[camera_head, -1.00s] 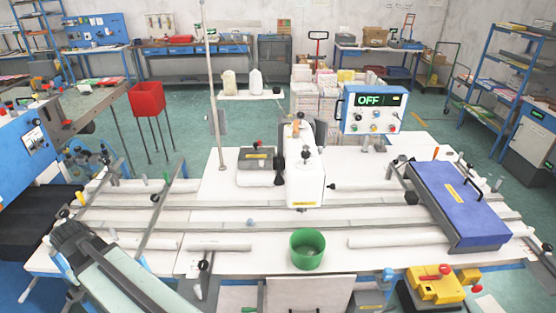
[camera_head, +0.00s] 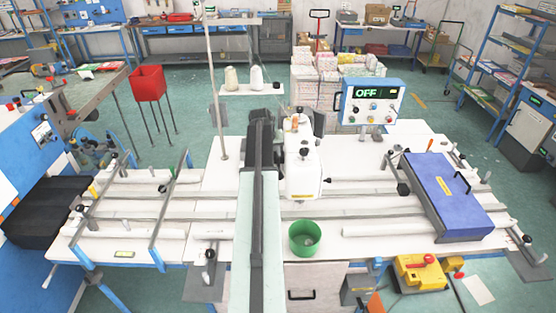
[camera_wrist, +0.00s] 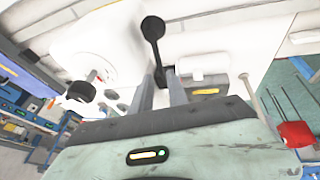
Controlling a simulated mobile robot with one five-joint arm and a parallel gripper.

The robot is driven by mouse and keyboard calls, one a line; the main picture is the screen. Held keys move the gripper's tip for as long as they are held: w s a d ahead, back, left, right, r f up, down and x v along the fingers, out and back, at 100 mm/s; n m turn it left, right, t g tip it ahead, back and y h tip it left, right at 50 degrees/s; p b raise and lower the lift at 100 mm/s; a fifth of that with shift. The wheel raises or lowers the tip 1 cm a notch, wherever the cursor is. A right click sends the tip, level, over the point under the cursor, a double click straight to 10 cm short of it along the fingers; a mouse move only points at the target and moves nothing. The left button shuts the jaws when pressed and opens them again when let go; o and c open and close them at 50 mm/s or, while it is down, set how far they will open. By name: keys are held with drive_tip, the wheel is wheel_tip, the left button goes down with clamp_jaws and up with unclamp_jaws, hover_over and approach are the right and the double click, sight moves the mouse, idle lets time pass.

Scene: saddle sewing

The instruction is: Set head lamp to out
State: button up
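The white sewing head (camera_head: 304,170) stands mid-table with dark knobs and an orange-tipped part on top. I cannot tell which part is the head lamp. The blue control box (camera_head: 370,105) behind it to the right shows OFF in green. My arm reaches up the middle of the head view, just left of the sewing head, and hides part of the machine; my gripper is not clear there. In the wrist view my gripper (camera_wrist: 159,85) has its two grey fingers apart. A black ball-ended lever (camera_wrist: 153,28) shows just beyond the fingertips, its stem in line with the gap; contact is unclear.
A green bowl (camera_head: 304,238) stands at the table front, right of my arm. A blue flat box (camera_head: 448,195) lies on the right side. Thread cones (camera_head: 256,78) stand on a shelf behind. Rails cross the white table. A red bin (camera_head: 147,83) stands back left.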

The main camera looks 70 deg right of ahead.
sight(278, 160)
drive_tip(key=b+x, duration=0.6)
drive_tip(key=x, duration=0.1)
drive_tip(key=shift+f, duration=0.25)
drive_tip(key=shift+r, duration=0.1)
clamp_jaws()
drive_tip(key=shift+w, duration=0.1)
idle(0.7)
